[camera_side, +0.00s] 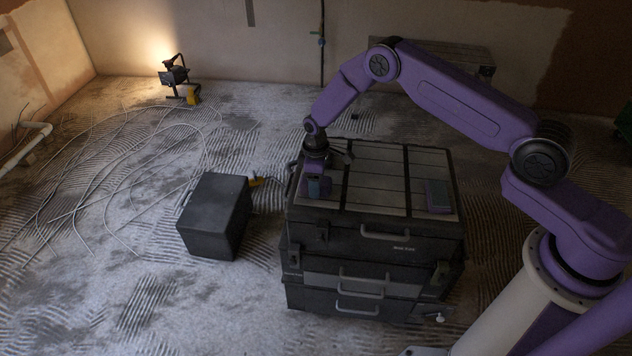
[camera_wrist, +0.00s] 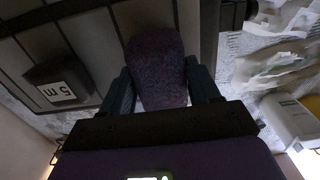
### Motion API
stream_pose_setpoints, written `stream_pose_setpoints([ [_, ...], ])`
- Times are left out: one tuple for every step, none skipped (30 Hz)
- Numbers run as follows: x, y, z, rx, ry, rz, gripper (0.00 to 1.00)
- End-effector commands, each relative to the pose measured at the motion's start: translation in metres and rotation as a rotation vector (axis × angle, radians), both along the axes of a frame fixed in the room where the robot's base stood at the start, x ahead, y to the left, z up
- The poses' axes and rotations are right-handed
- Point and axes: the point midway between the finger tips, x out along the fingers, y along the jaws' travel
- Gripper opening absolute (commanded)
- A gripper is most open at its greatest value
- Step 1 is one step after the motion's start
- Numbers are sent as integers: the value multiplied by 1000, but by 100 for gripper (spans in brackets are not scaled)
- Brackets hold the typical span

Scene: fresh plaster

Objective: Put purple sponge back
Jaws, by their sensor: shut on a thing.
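A dark purple, speckled sponge (camera_wrist: 157,62) with a rounded end sits between the two fingers of my gripper (camera_wrist: 160,84) in the wrist view. The fingers press on its left and right sides, so my gripper is shut on it. In the side view my gripper (camera_side: 317,187) points down over the left end of the black toolbox's slatted lid (camera_side: 375,178). I cannot tell in that view whether the sponge touches the lid. A small block (camera_side: 438,196) with a purple edge and a grey-blue face sits at the lid's right end.
A dark box (camera_side: 214,216) stands on the floor left of the toolbox. Cables (camera_side: 110,180) and a lit work lamp (camera_side: 176,77) lie farther left.

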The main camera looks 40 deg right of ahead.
Motion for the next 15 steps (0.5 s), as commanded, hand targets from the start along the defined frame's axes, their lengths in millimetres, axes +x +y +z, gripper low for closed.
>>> stream_pose_setpoints([
  [0,0,-2,0,-1,0,33],
  [0,0,-3,0,-1,0,33],
  [0,0,-3,1,-2,0,33],
  [0,0,-3,1,-2,0,33],
  [0,0,-2,1,-2,0,33],
  [0,0,-2,1,-2,0,33],
  [0,0,-2,1,-2,0,33],
  [0,0,-2,1,-2,0,33],
  [0,0,-3,0,-1,0,33],
  [0,0,-3,0,-1,0,33],
  [0,0,-4,0,-1,0,33],
  [0,0,-5,0,-1,0,33],
  [0,0,-6,0,-1,0,33],
  [0,0,-5,0,-1,0,71],
  [0,0,-5,0,-1,0,84],
])
